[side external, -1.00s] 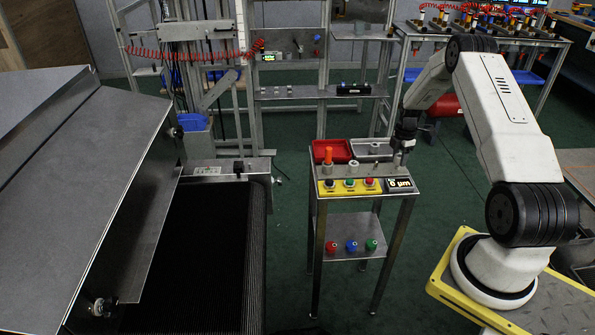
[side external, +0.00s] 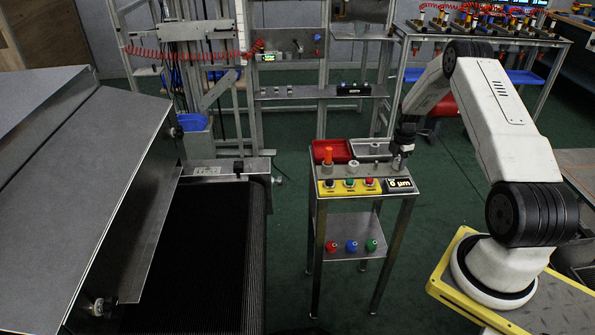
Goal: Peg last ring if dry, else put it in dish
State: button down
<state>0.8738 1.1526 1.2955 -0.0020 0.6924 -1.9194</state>
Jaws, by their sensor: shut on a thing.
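My gripper (side external: 399,160) points down at the right end of a small steel stand (side external: 410,172). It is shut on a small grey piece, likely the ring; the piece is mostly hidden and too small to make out. A red dish (side external: 346,148) sits at the back left of the stand top, with a grey tray (side external: 386,144) beside it. A small grey round part (side external: 375,149) shows at the grey tray. A display (side external: 398,184) on the stand's front shows a digit and "µm".
A yellow panel with several buttons (side external: 350,186) fronts the stand. Red, blue and green knobs (side external: 352,246) sit on its lower shelf. The dryer's black belt (side external: 205,250) and grey hood (side external: 80,180) are at left. Open floor lies between belt and stand.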

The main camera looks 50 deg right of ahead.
jog(key=shift+f, duration=0.25)
jog(key=shift+c, duration=0.7)
grip_release()
jog(key=shift+r, duration=0.15)
jog(key=shift+r, duration=3.75)
